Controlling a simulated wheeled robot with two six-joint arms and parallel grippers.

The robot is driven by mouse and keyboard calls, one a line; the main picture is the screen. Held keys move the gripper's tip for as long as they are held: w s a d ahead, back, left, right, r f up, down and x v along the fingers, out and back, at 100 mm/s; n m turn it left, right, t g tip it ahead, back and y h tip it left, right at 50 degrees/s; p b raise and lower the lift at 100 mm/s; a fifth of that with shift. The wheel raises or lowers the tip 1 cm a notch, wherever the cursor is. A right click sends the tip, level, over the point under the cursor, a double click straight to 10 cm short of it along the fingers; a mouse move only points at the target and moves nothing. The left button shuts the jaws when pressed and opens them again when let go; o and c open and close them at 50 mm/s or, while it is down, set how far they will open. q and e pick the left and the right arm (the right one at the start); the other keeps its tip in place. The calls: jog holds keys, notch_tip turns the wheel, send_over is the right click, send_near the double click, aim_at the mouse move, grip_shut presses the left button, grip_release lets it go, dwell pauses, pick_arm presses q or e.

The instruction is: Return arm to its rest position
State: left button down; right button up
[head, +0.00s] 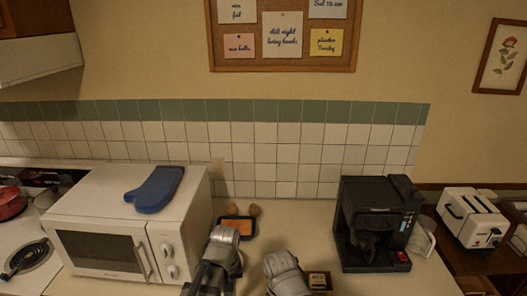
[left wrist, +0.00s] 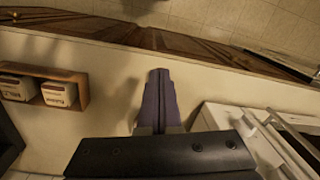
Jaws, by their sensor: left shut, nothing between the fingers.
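My left gripper (left wrist: 158,85) is shut and empty in the left wrist view, held above the pale counter (left wrist: 105,70). Its two dark purple-grey fingers lie together. In the head view, my left arm's grey and black links come up at the bottom centre, in front of the microwave's right side; the fingertips cannot be made out there. Only a grey link of my right arm shows beside it at the bottom, and my right gripper is not in view.
A white microwave (head: 107,238) with a blue oven mitt (head: 154,189) on top stands left. A dark-rimmed tray (head: 251,228) sits behind the arms. A small wooden box (left wrist: 83,91) holds two packets. A black coffee maker (head: 376,222) and white toaster (head: 471,218) stand right.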

pick_arm(q)
jog(key=s+d+f+m+b, duration=0.4)
jog(key=s+f+m+b, duration=0.1)
jog(key=s, duration=0.3)
jog(key=shift+s+d+f+m+y, duration=0.15)
jog(key=shift+d+f+m+y, duration=0.15)
jog(key=shift+f+m, duration=0.55)
